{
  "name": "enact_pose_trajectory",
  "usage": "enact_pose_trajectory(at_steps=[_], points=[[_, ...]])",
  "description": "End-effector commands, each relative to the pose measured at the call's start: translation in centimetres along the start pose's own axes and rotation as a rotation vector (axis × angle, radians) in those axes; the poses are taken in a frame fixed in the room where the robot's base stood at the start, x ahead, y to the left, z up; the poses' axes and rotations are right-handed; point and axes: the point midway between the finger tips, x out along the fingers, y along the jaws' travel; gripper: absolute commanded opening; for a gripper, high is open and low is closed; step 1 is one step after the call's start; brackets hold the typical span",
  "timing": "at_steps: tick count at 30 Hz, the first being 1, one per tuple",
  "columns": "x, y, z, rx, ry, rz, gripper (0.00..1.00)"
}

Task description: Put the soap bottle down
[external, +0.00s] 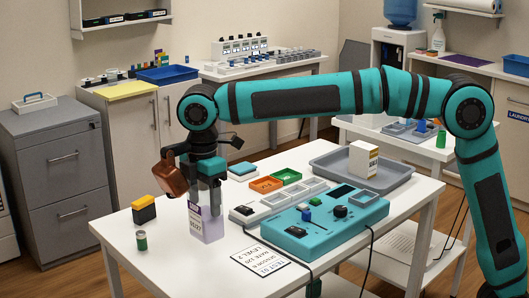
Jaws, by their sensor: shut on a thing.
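The soap bottle (206,222) is a pale lilac, boxy bottle with a dark and white label. It is upright over the left part of the white table (172,270). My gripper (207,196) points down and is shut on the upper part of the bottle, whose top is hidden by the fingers. The bottle's base appears at or very near the tabletop; I cannot tell whether it touches.
A yellow and black box (144,210) and a small green cylinder (142,240) stand left of the bottle. A teal control box (325,222) with cables, a printed sheet (259,262) and small trays lie to the right. The table's front left is clear.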

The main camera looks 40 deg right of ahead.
Motion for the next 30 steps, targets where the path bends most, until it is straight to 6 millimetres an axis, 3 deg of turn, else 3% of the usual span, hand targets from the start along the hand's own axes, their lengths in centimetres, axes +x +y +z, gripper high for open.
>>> enact_pose_trajectory(at_steps=[17, 29, 30], points=[[5.7, 0.0, 0.0, 0.001, 0.0, 0.0, 0.3], [6.2, 0.0, 0.0, 0.001, 0.001, 0.001, 0.3], [6.2, 0.0, 0.0, 0.001, 0.0, 0.0, 0.7]])
